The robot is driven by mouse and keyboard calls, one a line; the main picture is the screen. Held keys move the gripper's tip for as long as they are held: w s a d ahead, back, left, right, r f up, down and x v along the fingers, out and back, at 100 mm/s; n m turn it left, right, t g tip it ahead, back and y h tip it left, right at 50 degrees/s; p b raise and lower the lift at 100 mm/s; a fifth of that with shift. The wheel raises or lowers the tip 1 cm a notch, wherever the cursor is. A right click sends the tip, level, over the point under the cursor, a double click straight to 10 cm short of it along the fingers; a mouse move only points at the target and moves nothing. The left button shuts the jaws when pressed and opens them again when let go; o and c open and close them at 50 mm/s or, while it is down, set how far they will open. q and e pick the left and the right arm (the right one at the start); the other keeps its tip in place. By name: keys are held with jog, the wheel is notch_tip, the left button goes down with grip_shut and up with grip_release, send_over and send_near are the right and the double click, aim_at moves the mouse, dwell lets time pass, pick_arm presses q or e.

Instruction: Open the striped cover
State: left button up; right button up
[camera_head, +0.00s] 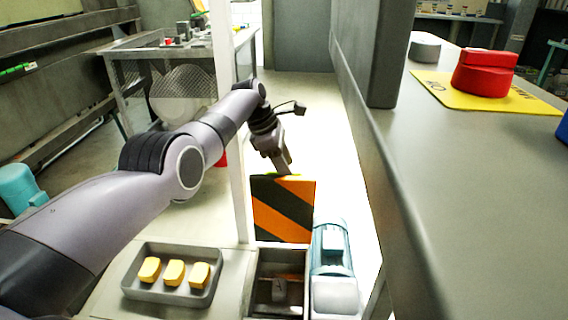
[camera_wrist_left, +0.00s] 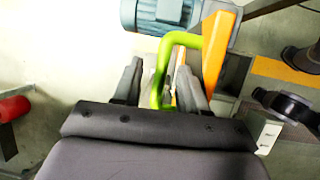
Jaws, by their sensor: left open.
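The striped cover (camera_head: 283,209), orange and black, stands upright at the back edge of an open grey housing (camera_head: 262,285) in the head view. The inside of the housing shows below it. In the left wrist view the cover (camera_wrist_left: 217,45) shows nearly edge-on, with a bent green handle (camera_wrist_left: 164,66) on it. My left gripper (camera_head: 286,168) is at the cover's top edge. In the left wrist view my left gripper (camera_wrist_left: 160,80) is open, with the green handle between its fingers. I cannot tell whether they touch. My right gripper is not in view.
A blue-grey motor (camera_head: 332,250) sits right of the cover. A tray (camera_head: 133,286) with yellow blocks lies left of the housing. A white post (camera_head: 238,150) rises beside the cover. A large grey counter (camera_head: 450,200) with a red emergency button (camera_head: 484,75) stands at right.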

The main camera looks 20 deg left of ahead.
pick_arm(q)
notch_tip(320, 180, up, 16)
jog(key=p, duration=0.6)
jog(key=shift+r, duration=0.2)
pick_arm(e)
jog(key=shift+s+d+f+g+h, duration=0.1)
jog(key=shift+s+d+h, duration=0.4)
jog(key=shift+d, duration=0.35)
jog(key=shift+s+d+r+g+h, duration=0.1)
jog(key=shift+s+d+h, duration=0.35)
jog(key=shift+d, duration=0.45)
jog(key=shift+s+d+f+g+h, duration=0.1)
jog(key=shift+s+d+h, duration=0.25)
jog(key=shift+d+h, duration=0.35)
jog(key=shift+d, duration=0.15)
